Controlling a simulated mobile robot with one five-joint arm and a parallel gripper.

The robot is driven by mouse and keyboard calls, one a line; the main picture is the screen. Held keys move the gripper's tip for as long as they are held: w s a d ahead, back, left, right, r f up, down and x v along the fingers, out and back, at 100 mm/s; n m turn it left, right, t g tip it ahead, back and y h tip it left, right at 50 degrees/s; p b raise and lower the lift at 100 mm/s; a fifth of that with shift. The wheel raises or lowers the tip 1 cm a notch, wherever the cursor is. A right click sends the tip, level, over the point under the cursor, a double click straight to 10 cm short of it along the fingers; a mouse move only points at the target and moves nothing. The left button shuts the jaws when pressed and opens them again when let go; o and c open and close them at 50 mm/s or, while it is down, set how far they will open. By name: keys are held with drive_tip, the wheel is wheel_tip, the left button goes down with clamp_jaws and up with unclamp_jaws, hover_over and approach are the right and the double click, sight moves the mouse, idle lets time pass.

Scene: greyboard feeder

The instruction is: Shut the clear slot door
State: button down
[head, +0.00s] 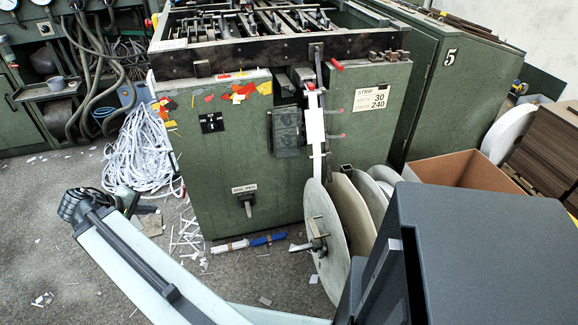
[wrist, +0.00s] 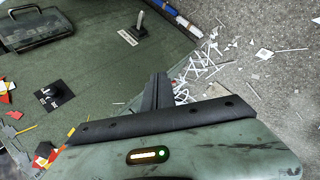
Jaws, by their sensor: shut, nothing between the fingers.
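The clear slot door (head: 286,132) is a dark-tinted see-through panel low in the slot on the green machine's front (head: 240,170). A dark opening (head: 285,86) shows above it. In the wrist view the door (wrist: 45,32) lies at the upper left, with a dark handle bar (wrist: 25,11) on it; part of it is cut off by the frame. My gripper (wrist: 157,78) shows in the wrist view with its black fingers together and empty. It is apart from the door, to its lower right in that view. In the head view I cannot make out the fingers.
A lever (head: 246,205) and a black switch plate (head: 211,122) sit on the machine's front. Large reels (head: 325,238) stand at its right, beside a cardboard box (head: 465,170). White strip (head: 140,160) is heaped at the left. Paper scraps litter the floor.

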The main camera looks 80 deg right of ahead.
drive_tip(key=s+d+f+m+g+h+b, duration=0.2)
drive_tip(key=s+d+f+g+b, duration=0.15)
drive_tip(key=s+d, duration=0.65)
drive_tip(key=m+g+h+b, duration=0.2)
drive_tip(key=g+h+b, duration=0.2)
drive_tip(key=g+b, duration=0.3)
approach(294, 143)
drive_tip(key=w+a+r, duration=0.3)
drive_tip(key=a+r, duration=0.1)
drive_tip(key=a, duration=0.5)
drive_tip(key=shift+t, duration=0.45)
drive_tip(key=x, duration=1.4)
drive_tip(key=shift+f, duration=0.25)
drive_tip(key=shift+x, duration=1.05)
drive_tip(key=shift+w, duration=0.15)
